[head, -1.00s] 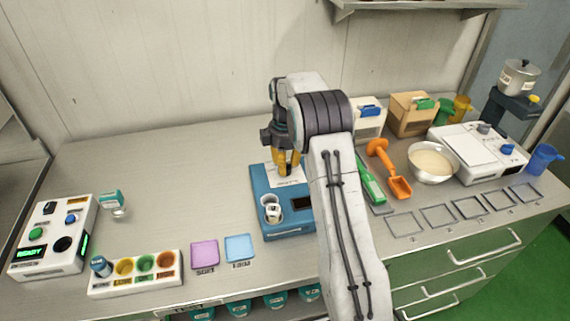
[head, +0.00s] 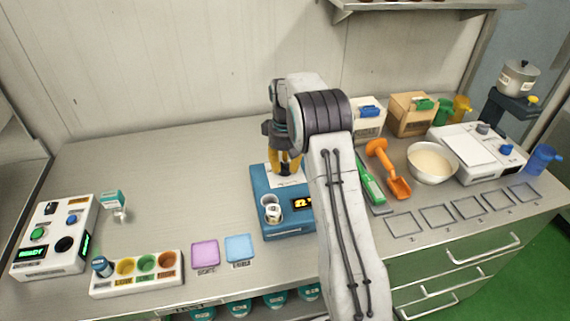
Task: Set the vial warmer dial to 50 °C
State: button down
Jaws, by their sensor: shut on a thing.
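The vial warmer is a blue box (head: 262,222) on the counter, in the middle of the head view. A vial with a white top (head: 272,212) sits in its round well at the front left. A dark display (head: 303,203) with orange figures shows at its right, partly covered by my arm; I cannot read the value. My gripper (head: 285,172), with yellow fingers, points down at the white panel (head: 284,181) at the back of the warmer. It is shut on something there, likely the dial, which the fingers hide.
A white device with a green READY display (head: 45,245) and a rack of coloured wells (head: 137,272) stand at left. Purple (head: 205,254) and blue (head: 240,248) pads lie in front. A green tool (head: 370,185), orange scoop (head: 388,168) and bowl (head: 432,163) stand close right of my arm.

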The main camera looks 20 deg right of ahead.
aim_at(285, 164)
jog(key=m, duration=0.4)
jog(key=shift+s+f+m, duration=0.1)
jog(key=shift+f+m, duration=0.15)
jog(key=shift+m, duration=1.55)
jog(key=shift+a, duration=0.1)
jog(key=c, duration=1.3)
grip_release()
jog(key=o, duration=0.5)
jog(key=shift+r, duration=0.1)
jog(key=shift+o, duration=0.2)
jog(key=shift+r, duration=0.1)
notch_tip(285, 164, up, 12)
